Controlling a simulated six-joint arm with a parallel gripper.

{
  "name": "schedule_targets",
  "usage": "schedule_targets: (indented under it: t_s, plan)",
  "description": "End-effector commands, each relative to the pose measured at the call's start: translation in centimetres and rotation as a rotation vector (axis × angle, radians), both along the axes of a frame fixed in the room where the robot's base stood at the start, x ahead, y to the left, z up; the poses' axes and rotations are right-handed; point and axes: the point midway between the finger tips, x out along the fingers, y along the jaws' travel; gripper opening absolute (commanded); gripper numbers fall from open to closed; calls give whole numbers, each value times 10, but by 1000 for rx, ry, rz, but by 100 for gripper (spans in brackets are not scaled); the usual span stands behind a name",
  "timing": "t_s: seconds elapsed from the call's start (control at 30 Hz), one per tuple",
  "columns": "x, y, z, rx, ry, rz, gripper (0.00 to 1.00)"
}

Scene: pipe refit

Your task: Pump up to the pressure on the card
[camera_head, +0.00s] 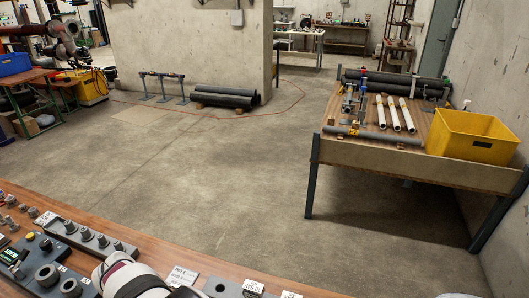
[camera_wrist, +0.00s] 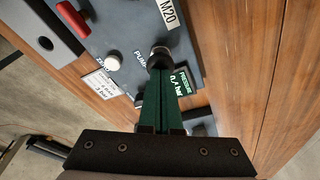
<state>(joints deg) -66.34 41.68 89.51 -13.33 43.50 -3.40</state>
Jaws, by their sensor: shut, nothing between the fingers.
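In the wrist view a grey panel (camera_wrist: 125,35) carries a black round knob (camera_wrist: 159,56) beside the PUMP lettering. My gripper (camera_wrist: 159,72) has its green fingers shut together, with their tips right at the black knob; I cannot tell whether they touch it. A white card (camera_wrist: 103,84) with small print lies at the panel's edge; its bottom line seems to end in "bar", but the figure is unclear. A dark PRESSURE readout (camera_wrist: 183,83) with pale green digits and "bar" is partly hidden by the fingers; its value is not legible.
A pale knob (camera_wrist: 113,62) and a red lever (camera_wrist: 72,20) stand on the panel near the fingers. In the head view the wooden bench (camera_head: 150,250) holds several fittings. A yellow bin (camera_head: 470,136) and pipes stand on a far table. The floor between is clear.

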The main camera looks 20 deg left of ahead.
Motion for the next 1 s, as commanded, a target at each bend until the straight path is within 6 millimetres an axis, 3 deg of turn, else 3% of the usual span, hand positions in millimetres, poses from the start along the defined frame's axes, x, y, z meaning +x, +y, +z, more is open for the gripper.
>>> schedule_targets:
  t_s: [0.33, 0.7, 1.0]
  plan:
    - [0, 0, -6, -1, 0, 1, 0]
    - [0, 0, 23, -1, -1, 1, 0]
    - [0, 0, 25, 0, 0, 1, 0]
